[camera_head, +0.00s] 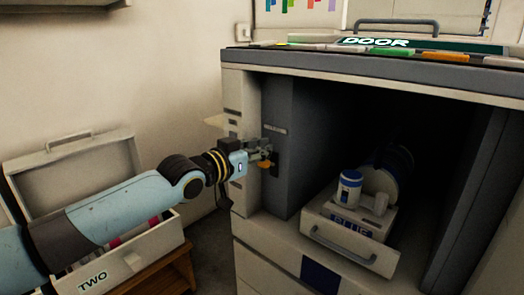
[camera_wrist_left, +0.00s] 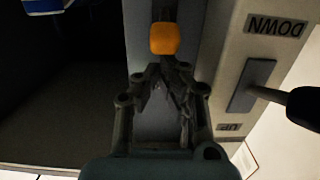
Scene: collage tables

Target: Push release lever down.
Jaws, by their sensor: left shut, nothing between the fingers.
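The release lever has an orange tip (camera_head: 265,164) and sits on the grey inner side wall of the cabinet, below a small label reading RELEASE. My left gripper (camera_head: 268,150) is shut and empty, with its fingertips close above the orange tip. In the left wrist view the orange tip (camera_wrist_left: 164,38) shows just beyond the closed fingertips (camera_wrist_left: 158,70). That view is upside down. I cannot tell whether the fingers touch the lever. My right gripper is not in view.
In the wrist view, a slot plate (camera_wrist_left: 252,86) with a black-knobbed handle (camera_wrist_left: 304,106) sits between DOWN and UP labels. A drawer marked BLUE (camera_head: 350,226) holds a white-and-blue jar (camera_head: 349,187) inside the dark cabinet. A box marked TWO (camera_head: 130,262) stands at left.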

